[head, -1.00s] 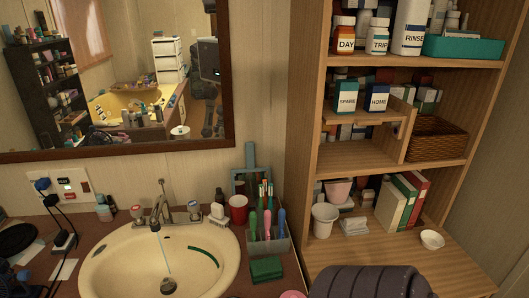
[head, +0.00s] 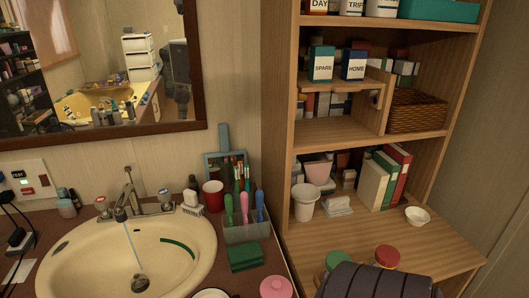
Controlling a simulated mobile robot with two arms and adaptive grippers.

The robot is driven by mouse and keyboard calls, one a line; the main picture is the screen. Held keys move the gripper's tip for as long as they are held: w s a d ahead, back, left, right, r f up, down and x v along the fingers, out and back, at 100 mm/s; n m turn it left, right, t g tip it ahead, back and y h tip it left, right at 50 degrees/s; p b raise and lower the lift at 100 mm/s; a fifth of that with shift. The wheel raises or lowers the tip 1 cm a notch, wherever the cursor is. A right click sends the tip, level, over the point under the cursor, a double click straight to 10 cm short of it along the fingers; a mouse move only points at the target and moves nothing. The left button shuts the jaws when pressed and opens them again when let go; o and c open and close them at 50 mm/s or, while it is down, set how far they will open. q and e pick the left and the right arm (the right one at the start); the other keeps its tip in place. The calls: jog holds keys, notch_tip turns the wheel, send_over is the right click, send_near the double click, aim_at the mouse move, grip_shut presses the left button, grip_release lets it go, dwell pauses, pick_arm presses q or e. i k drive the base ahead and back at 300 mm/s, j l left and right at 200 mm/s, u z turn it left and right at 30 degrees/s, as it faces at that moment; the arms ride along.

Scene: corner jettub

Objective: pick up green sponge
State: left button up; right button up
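The green sponge (head: 246,257) lies flat on the brown counter, just right of the sink (head: 60,270) and in front of the grey toothbrush holder (head: 247,227). Nothing covers it in the head view. Neither of my grippers shows in the head view.
The holder has several brushes with coloured handles. A red cup (head: 213,194) stands behind it. A pink round object (head: 276,288) is close to the sponge at the front. A dark rolled towel (head: 375,281) is at the lower right, beside the wooden shelf (head: 440,245).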

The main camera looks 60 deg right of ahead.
aim_at(246, 256)
jog(key=l+z, duration=0.15)
jog(key=z, duration=0.35)
jog(key=i+l+z, duration=0.1)
jog(key=z, duration=0.4)
jog(key=l+z, duration=0.1)
jog(key=z, duration=0.4)
jog(key=i+j, duration=0.05)
